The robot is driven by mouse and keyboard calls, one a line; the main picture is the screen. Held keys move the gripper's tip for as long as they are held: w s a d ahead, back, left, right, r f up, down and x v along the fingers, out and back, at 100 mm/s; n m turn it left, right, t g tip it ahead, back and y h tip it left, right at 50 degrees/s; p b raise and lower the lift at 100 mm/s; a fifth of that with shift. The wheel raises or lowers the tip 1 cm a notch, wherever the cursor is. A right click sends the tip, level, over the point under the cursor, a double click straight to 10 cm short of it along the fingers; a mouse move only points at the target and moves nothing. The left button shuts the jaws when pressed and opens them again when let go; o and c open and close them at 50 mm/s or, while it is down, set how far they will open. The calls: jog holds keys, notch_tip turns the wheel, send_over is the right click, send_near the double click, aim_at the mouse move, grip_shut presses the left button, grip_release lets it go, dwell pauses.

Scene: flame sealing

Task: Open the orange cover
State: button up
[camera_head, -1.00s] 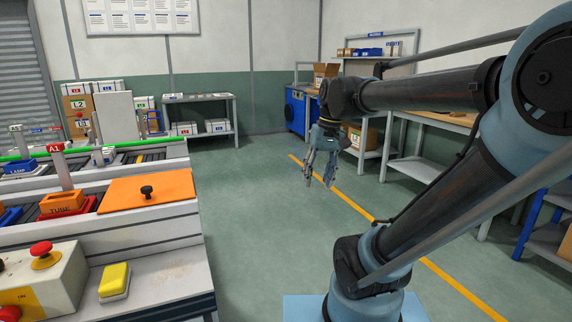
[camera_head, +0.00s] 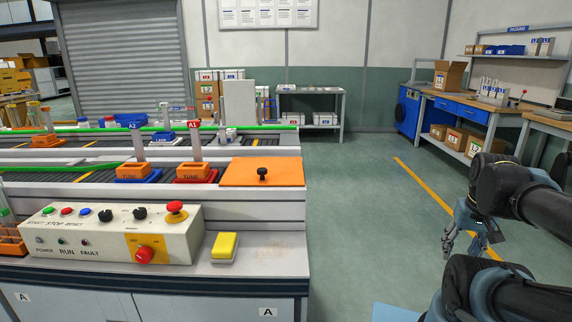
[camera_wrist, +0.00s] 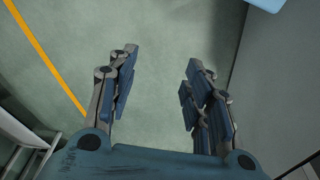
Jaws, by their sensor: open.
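The orange cover (camera_head: 262,172) is a flat square plate with a black knob (camera_head: 262,174) on top. It lies flat and closed over the right end of the near conveyor in the head view. My gripper (camera_head: 461,246) hangs over the floor well to the right of the cover, apart from it. In the wrist view my gripper (camera_wrist: 160,82) has its two fingers spread, with only bare floor between them. The cover is not in the wrist view. What lies under the cover is hidden.
A control box (camera_head: 110,232) with buttons and a yellow block (camera_head: 224,246) stand in front of the cover. Orange tube holders (camera_head: 193,172) sit on the conveyor to its left. A packing bench (camera_head: 470,110) stands at the back right. The floor between is clear.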

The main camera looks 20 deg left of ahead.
jog(key=w+a+r+n+g, duration=0.1)
jog(key=w+a+r+n, duration=0.4)
jog(key=a+r, duration=0.7)
jog(key=w+a+r+n, duration=0.2)
jog(key=w+a+r, duration=0.4)
jog(key=a+r, duration=0.6)
notch_tip(320, 180, up, 9)
jog(key=n+g, duration=0.1)
jog(key=n, duration=0.5)
send_over(262, 169)
notch_tip(262, 169, down, 17)
jog(key=shift+w+f, duration=0.1)
jog(key=shift+w, duration=0.05)
jog(key=shift+c, duration=0.6)
grip_shut()
